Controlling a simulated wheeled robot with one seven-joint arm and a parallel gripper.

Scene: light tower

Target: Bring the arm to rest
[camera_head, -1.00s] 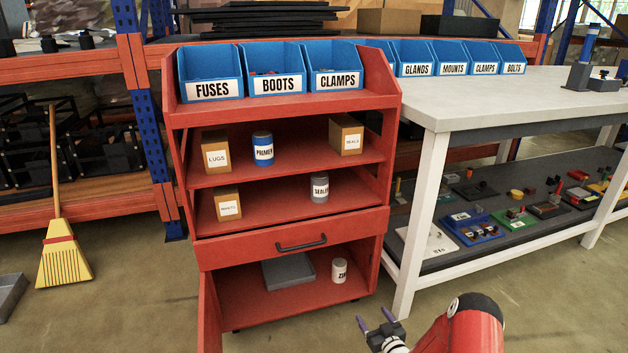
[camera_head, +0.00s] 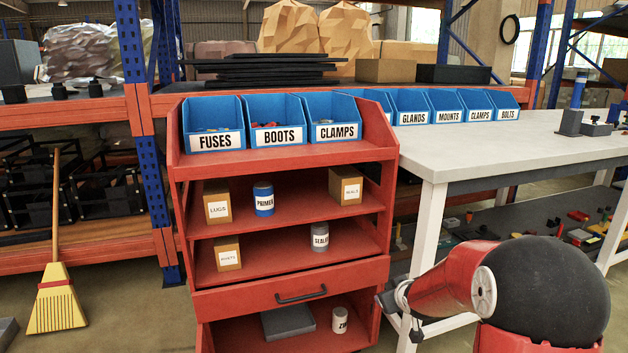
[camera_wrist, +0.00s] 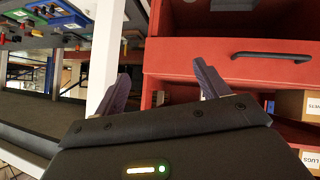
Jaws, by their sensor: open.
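My gripper (camera_wrist: 165,90) shows in the wrist view with its two dark fingers spread apart and nothing between them. In the head view my red arm reaches in from the lower right, and the gripper (camera_head: 388,305) is small and partly hidden at its far end. It is near the right front edge of the red cart (camera_head: 290,240), by the drawer's level. I cannot tell from the picture whether it touches the cart.
The cart bears blue bins (camera_head: 270,138), boxes and cans. Its drawer (camera_head: 290,296) looks shut. A white-topped workbench (camera_head: 480,150) stands to the right, its white leg (camera_head: 430,225) close to my arm. A broom (camera_head: 55,290) leans at the left.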

